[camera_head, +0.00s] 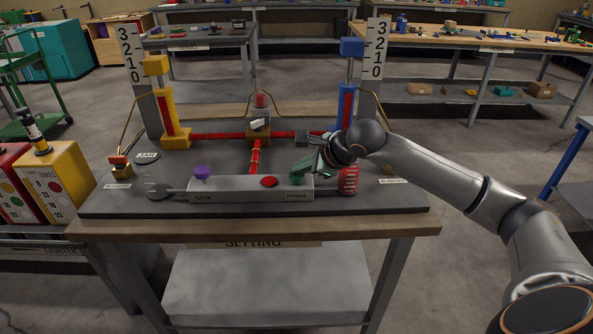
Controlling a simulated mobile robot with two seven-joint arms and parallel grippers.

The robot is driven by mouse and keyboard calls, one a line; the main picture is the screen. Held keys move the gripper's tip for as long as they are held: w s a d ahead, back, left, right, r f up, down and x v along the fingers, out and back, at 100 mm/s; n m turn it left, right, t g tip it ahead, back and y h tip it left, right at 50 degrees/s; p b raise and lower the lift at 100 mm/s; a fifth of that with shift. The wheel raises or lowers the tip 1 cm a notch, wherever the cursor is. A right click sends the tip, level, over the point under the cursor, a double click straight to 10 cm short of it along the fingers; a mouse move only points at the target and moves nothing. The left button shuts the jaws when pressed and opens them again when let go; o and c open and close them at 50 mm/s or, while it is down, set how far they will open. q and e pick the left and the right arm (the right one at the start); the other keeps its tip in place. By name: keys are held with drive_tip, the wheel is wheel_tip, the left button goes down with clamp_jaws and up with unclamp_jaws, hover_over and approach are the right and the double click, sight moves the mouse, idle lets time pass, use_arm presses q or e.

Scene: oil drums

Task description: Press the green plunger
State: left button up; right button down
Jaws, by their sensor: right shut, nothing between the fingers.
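The green plunger (297,177) sits at the right end of a long grey box (235,193) marked SINK and PRIME, on the bench in front of me. A red button (269,182) and a purple knob (202,172) are on the same box, to its left. My right gripper (318,152) is shut and empty, just above and to the right of the green plunger. It appears close to the plunger; I cannot tell whether they touch. My right arm reaches in from the right and hides part of the bench behind it. My left gripper is not in view.
A clear jar (154,182) stands at left. Behind are red pipes (255,158), a yellow cylinder (168,115) and a blue cylinder (346,105) with number scales. The bench's front strip is clear.

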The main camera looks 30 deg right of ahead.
sight(302, 176)
drive_tip(key=shift+s+f+g+b, duration=0.15)
drive_tip(key=shift+s+f+b, duration=0.05)
drive_tip(key=shift+f, duration=0.4)
drive_tip(key=shift+s+f+g+b, duration=0.15)
drive_tip(key=shift+f+b, duration=0.05)
drive_tip(key=shift+f, duration=0.35)
drive_tip(key=shift+r, duration=0.1)
drive_tip(key=shift+w+r+p, duration=0.2)
drive_tip(key=shift+r+p, duration=0.8)
drive_tip(key=shift+r, duration=0.25)
wheel_tip(302, 176, up, 4)
drive_tip(key=shift+f+p, duration=0.2)
drive_tip(key=shift+p, duration=0.8)
drive_tip(key=shift+r, duration=0.1)
drive_tip(key=shift+r, duration=0.1)
drive_tip(key=shift+d, duration=0.15)
